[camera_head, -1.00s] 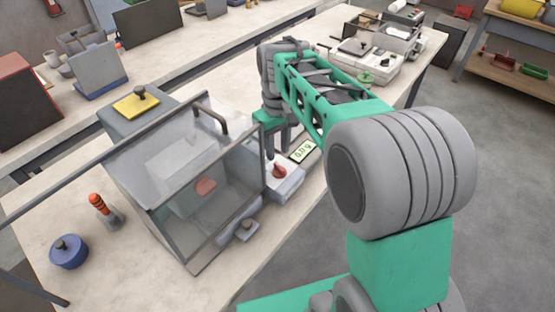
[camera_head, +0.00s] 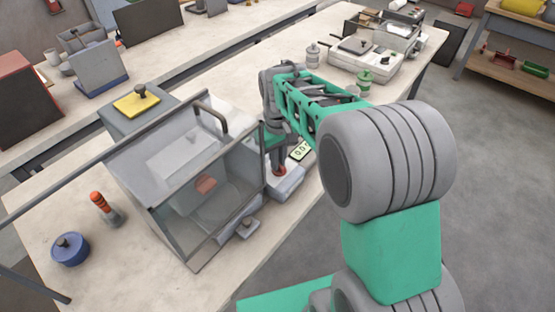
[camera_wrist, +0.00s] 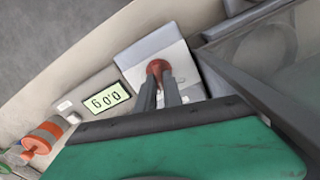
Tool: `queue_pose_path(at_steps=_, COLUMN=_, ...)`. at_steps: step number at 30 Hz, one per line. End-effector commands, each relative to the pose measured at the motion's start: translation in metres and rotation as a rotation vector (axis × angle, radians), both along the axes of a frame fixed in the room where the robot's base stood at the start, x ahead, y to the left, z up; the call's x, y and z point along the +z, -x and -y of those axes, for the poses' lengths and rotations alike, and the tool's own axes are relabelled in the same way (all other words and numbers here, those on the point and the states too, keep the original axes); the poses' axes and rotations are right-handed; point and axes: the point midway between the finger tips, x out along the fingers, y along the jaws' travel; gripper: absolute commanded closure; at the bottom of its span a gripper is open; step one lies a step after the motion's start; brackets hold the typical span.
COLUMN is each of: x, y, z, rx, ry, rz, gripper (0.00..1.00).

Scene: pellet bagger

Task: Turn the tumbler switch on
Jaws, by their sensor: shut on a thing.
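The tumbler switch is a red-brown knob or lever (camera_wrist: 157,68) on a light grey switch box (camera_wrist: 152,52). In the head view the red switch (camera_head: 279,170) shows at the front of its box (camera_head: 287,184), beside the glass-walled chamber (camera_head: 195,170). My gripper (camera_wrist: 159,82) has its two dark fingers close together at the switch, shut on it, with the red top showing beyond the fingertips. In the head view my arm partly hides the gripper. Which way the switch is set I cannot tell.
A display (camera_wrist: 106,98) reading 0.0 and a unit sits beside the switch box. The chamber's glass and frame (camera_wrist: 265,65) stand close on the other side. A green-topped weight (camera_head: 364,82) stands farther back.

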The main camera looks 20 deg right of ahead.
Motion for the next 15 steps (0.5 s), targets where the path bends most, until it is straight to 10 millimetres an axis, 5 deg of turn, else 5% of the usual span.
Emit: queue_pose_path(at_steps=15, x=0.0004, y=-0.0002, z=0.0002, rx=-0.049, ry=0.000, rz=0.000, gripper=1.00)
